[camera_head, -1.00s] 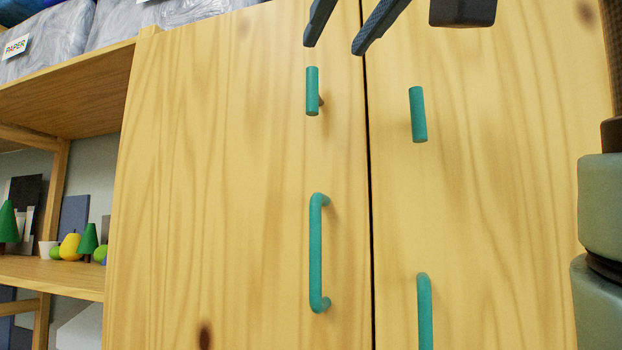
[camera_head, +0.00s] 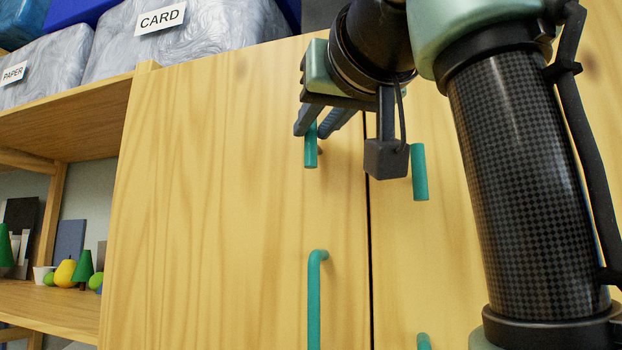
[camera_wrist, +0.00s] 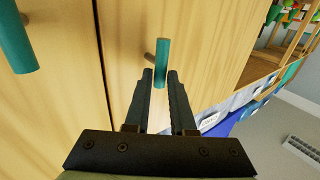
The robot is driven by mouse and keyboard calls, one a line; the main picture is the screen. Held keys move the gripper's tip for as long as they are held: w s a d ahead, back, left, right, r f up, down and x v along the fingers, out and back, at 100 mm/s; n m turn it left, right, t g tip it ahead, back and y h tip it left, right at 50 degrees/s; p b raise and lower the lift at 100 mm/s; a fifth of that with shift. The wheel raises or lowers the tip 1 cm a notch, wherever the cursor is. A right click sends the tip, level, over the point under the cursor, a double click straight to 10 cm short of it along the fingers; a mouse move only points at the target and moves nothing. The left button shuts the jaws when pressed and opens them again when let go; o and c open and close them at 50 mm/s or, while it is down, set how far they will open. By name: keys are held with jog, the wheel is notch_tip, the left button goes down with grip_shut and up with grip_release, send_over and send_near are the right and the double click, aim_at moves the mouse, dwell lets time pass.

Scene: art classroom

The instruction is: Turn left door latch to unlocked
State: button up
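The left door latch (camera_head: 311,150) is a short teal bar standing upright on the left wooden door (camera_head: 220,190). My gripper (camera_head: 316,130) is at its upper part, and the fingers hide some of its top in the head view. In the wrist view the latch (camera_wrist: 162,62) shows at the fingertips of my gripper (camera_wrist: 160,78), lined up with the gap between the fingers. The fingers are apart, with door surface visible between them. I cannot tell whether either finger touches the latch.
The right door's teal latch (camera_head: 419,172) is close to the right of my wrist. A long teal handle (camera_head: 314,300) sits below the left latch. An open shelf (camera_head: 60,305) with small models is at left. Wrapped bundles (camera_head: 195,45) lie on top.

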grip_shut()
dwell(1.1)
